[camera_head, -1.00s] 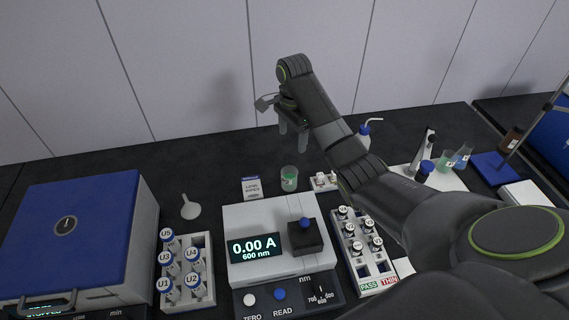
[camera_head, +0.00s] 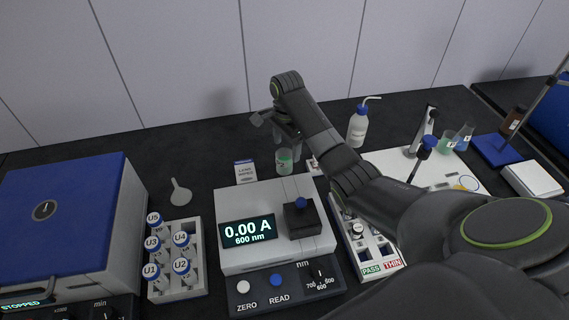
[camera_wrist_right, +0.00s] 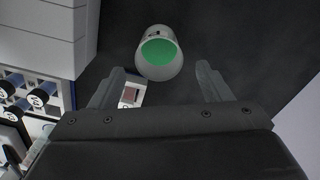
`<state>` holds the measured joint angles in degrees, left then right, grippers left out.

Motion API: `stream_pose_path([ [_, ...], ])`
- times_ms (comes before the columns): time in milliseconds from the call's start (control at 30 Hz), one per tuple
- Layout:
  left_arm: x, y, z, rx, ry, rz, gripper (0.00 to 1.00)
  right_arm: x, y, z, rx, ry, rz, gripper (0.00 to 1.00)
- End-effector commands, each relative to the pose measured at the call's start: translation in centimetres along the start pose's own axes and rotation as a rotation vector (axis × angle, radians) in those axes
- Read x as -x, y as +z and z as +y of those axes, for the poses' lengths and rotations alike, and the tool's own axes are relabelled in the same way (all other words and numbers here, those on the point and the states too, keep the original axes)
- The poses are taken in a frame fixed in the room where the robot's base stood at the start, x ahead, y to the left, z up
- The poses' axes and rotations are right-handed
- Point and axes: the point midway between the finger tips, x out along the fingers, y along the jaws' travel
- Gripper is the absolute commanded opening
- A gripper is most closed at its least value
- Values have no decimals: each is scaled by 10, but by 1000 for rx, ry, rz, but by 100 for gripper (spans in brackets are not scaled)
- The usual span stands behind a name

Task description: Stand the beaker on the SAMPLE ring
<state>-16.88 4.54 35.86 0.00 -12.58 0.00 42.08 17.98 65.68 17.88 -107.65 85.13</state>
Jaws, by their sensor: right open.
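A clear beaker (camera_head: 284,163) with green liquid stands upright on the dark bench behind the white photometer. It also shows in the right wrist view (camera_wrist_right: 159,58), near and between the finger lines. My right gripper (camera_head: 287,140) is open and empty, its fingers pointing down at the beaker's top. In the wrist view the right fingers (camera_wrist_right: 160,78) are spread on either side of the beaker's near end; I cannot tell whether they touch it. A blue ring outline (camera_head: 469,183) shows on the white board at right; no SAMPLE lettering is readable. My left gripper is out of view.
The photometer (camera_head: 238,208) stands in front of the beaker, a small wipes box (camera_head: 245,172) left of it. A wash bottle (camera_head: 358,125) stands to the right. The white board (camera_head: 440,172) carries other glassware near its back. A vial rack (camera_head: 375,249) lies under my right arm.

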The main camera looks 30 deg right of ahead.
Motion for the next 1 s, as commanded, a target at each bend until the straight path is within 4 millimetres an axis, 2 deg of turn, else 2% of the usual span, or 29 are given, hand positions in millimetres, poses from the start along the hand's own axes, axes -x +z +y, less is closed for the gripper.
stream_pose_path([
  [167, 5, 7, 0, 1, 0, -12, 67, -11, 3, 0, 1, 1, -2, 71],
  [333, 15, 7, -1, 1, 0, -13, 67, -36, 9, 2, 2, 4, -2, 71],
  [467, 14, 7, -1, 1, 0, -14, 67, -53, 8, 1, 1, 2, -1, 71],
  [767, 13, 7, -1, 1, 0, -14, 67, -57, 8, 1, 1, -1, 0, 71],
  [1000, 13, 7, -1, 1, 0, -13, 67, -57, 8, 1, 1, -1, 0, 40],
])
